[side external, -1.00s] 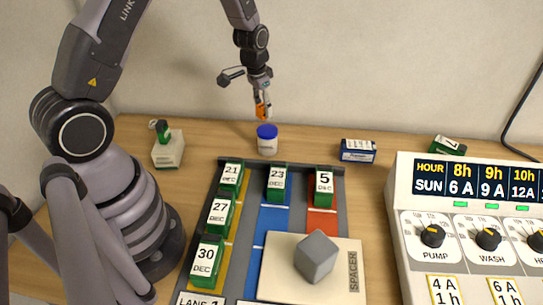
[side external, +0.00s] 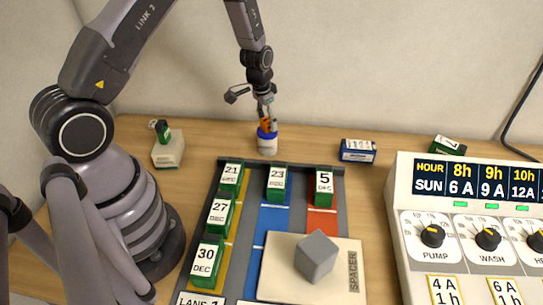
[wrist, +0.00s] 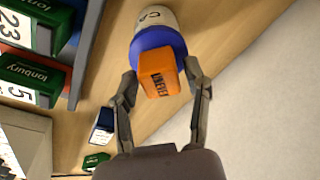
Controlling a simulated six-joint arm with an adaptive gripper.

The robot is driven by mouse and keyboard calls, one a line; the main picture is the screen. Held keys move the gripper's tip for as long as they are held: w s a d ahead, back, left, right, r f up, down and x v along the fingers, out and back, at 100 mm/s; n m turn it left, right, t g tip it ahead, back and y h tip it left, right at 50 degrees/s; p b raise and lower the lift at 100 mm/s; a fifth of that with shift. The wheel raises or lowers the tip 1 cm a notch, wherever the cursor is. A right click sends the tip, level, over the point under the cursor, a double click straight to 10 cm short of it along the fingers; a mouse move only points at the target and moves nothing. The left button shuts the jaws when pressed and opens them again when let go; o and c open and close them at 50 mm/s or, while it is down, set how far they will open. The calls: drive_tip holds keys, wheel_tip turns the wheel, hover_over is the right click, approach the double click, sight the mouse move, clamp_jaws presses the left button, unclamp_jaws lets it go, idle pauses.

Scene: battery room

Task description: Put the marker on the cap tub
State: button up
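The marker is an orange block (wrist: 160,82) with dark lettering, seen close in the wrist view. It is at the blue lid of the cap tub (wrist: 152,40), a white tub that stands upright behind the lane tray in the side view (side external: 267,146). The marker looks to be resting on the lid, a little off its middle in the wrist view. My gripper (wrist: 161,74) is open around the marker, with a small gap showing at each finger. In the side view my gripper (side external: 267,123) is low, directly over the tub.
The lane tray (side external: 224,161) holds several green dated blocks and a cream spacer plate (side external: 278,285) with a grey cube (side external: 316,256). A blue box (side external: 357,151) lies right of the tub.

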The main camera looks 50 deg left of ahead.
drive_tip(key=shift+o, duration=0.5)
drive_tip(key=s+d+r+t, duration=0.15)
drive_tip(key=s+r, duration=0.25)
drive_tip(key=r, duration=0.5)
drive_tip(key=s+d+r, duration=0.2)
drive_tip(key=s+r, duration=0.1)
drive_tip(key=r, duration=0.6)
drive_tip(key=s+d+r, duration=0.2)
drive_tip(key=s+r, duration=0.2)
drive_tip(key=r, duration=0.5)
drive_tip(key=s+d+r+t, duration=0.1)
drive_tip(key=s+r, duration=0.1)
drive_tip(key=s, duration=0.6)
drive_tip(key=s+d+r+t, duration=0.1)
drive_tip(key=s+r, duration=0.2)
drive_tip(key=s, duration=0.5)
drive_tip(key=shift+d, duration=0.25)
drive_tip(key=shift+w+r, duration=0.1)
drive_tip(key=shift+r, duration=0.05)
